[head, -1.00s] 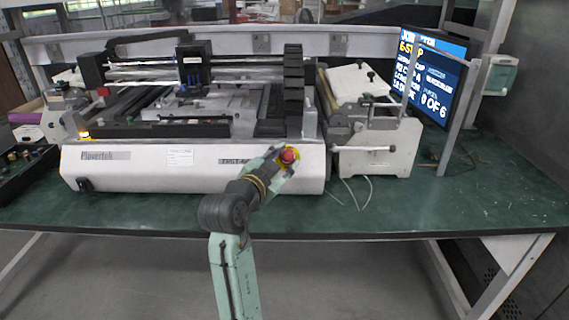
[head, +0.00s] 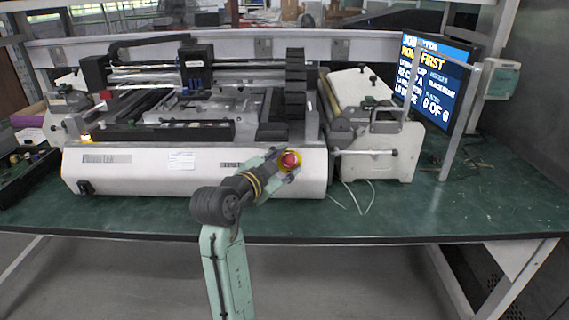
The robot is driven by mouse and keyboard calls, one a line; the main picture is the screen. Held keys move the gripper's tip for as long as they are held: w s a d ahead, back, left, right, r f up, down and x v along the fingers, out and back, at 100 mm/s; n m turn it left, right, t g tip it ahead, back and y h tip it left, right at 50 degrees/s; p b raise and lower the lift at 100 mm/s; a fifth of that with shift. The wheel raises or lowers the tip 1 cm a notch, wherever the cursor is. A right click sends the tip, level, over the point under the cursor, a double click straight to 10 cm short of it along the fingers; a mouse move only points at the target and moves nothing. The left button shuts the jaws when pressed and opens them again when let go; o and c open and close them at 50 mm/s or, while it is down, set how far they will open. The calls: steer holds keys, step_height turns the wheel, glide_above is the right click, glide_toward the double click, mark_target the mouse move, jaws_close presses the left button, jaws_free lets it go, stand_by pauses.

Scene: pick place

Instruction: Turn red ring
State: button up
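A red round knob (head: 290,160) with a yellow ring (head: 283,168) around it sits on the right part of the white machine's front face in the head view. My gripper (head: 288,162) reaches it from the lower left. One finger lies above and left of the knob, the other below and right. The fingers are apart with the knob between them. Whether they touch or grip it cannot be told. Part of the yellow ring is hidden by the fingers.
The white machine (head: 130,180) stands on a green-topped bench (head: 400,215). A smaller white unit (head: 385,155) stands at its right, with thin cables (head: 352,200) in front. A screen (head: 435,80) on a metal post is at the right. The bench's front strip is mostly clear.

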steer(key=shift+o, duration=1.2)
steer(key=v, duration=1.2)
